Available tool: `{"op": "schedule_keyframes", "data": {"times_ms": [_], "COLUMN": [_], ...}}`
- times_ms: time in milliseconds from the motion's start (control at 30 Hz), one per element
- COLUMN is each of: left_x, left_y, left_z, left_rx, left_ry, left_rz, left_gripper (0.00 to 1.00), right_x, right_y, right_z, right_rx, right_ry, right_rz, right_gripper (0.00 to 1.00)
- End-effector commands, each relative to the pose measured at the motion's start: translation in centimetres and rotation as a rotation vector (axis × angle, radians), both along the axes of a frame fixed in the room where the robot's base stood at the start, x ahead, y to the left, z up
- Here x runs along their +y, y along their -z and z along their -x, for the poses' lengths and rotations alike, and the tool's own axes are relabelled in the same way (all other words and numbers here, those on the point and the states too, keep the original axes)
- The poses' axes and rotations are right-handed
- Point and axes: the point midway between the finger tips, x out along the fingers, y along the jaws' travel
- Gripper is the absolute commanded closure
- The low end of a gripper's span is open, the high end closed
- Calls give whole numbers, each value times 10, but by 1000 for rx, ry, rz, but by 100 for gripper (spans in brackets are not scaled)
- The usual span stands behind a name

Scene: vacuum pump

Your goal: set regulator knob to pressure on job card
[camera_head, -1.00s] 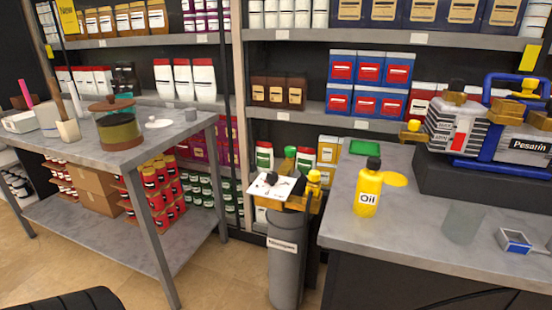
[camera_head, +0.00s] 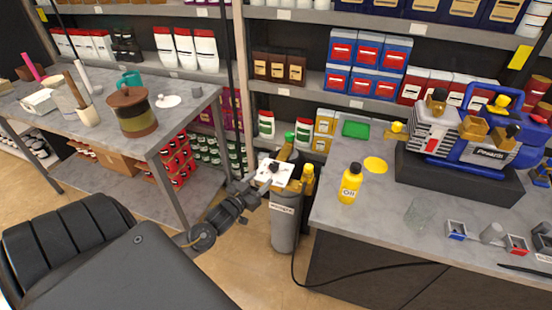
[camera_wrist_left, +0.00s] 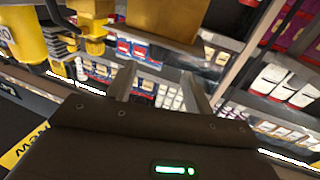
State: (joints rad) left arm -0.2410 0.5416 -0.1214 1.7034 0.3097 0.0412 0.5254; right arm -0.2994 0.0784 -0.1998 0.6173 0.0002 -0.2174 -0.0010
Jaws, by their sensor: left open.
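A grey gas cylinder (camera_head: 285,228) stands on the floor between the two benches. On top are yellow fittings, a green cap (camera_head: 289,138), a yellow knob (camera_head: 308,172) and a tilted white plate (camera_head: 274,173) with dark parts on it. I cannot tell for sure which part is the regulator knob, and I cannot read a job card. My left gripper (camera_head: 262,186) is open beside the cylinder top, just left of the white plate. In the left wrist view its fingers (camera_wrist_left: 160,82) are spread, with a large yellow block (camera_wrist_left: 165,24) close above them. Contact is unclear.
A yellow oil bottle (camera_head: 350,184), a glass (camera_head: 418,212) and a blue pump (camera_head: 485,140) stand on the right bench (camera_head: 385,228). The left bench (camera_head: 205,105) carries a brown-lidded jar (camera_head: 133,112). Stocked shelves stand close behind. A dark hose hangs along the right bench's front.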

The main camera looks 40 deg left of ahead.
Motion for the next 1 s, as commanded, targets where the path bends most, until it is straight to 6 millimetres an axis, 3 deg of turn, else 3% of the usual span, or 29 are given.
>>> {"op": "schedule_keyframes", "data": {"times_ms": [167, 600, 1000], "left_x": [1, 6, 7], "left_y": [-1, -1, 1], "left_z": [-17, -92, -107], "left_rx": [-1, 0, 2], "left_ry": [-1, -1, 1], "left_rz": [0, 1, 1], "left_gripper": [48, 48, 48], "right_x": [-1, 0, 0], "right_y": [-4, -16, -18], "right_z": [0, 0, 0], "right_rx": [0, 1, 1], "right_ry": [0, 1, 1], "right_rz": [1, 0, 0], "right_gripper": [64, 64, 64]}}
